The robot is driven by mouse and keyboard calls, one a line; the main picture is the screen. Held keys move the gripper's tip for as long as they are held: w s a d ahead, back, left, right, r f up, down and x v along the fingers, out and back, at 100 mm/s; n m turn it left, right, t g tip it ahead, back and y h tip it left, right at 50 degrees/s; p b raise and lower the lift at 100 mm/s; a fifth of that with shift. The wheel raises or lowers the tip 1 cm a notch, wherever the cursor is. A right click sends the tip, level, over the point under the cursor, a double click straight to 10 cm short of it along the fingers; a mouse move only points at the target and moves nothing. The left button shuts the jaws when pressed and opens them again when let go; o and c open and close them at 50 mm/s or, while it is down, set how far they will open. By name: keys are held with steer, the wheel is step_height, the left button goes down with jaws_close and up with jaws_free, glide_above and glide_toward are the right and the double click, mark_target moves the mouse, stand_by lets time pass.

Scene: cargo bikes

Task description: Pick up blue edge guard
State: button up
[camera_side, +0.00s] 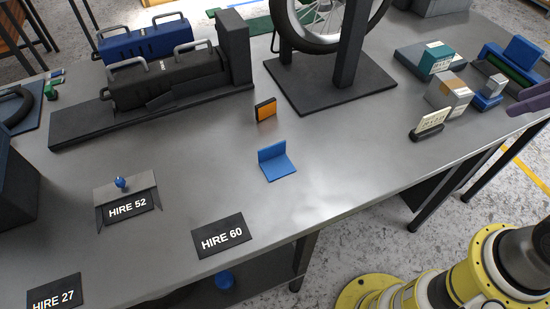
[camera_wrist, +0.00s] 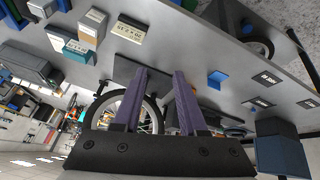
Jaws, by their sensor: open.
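The blue edge guard (camera_side: 276,163) is an L-shaped piece standing on the grey table, one flap flat and one upright. It also shows in the wrist view (camera_wrist: 216,80), right of my fingers. My gripper (camera_wrist: 161,76) has two purple fingers, held apart with nothing between them. In the side view, purple finger parts (camera_side: 530,102) show at the right edge, well away from the edge guard. The rest of the gripper is out of that view.
A small orange-faced block (camera_side: 265,109) stands behind the edge guard. A wheel stand (camera_side: 345,85) and a black battery on a rail (camera_side: 165,80) are farther back. Boxes and a card holder (camera_side: 430,125) are at right. Table around the guard is clear; HIRE 60 plate (camera_side: 222,236) lies in front.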

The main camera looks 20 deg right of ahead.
steer(key=w+a+r+n+g, duration=0.1)
steer(key=w+a+r+n, duration=0.15)
steer(key=w, duration=0.35)
steer(key=w+a+r+n, duration=0.2)
steer(key=w+r+n, duration=0.2)
steer(key=w, duration=0.1)
steer(key=n+g, duration=0.5)
steer(key=n, duration=0.3)
glide_above(278, 144)
step_height(278, 144, down, 18)
step_height(278, 144, down, 14)
steer(key=shift+w+r, duration=0.1)
steer(key=shift+r, duration=0.05)
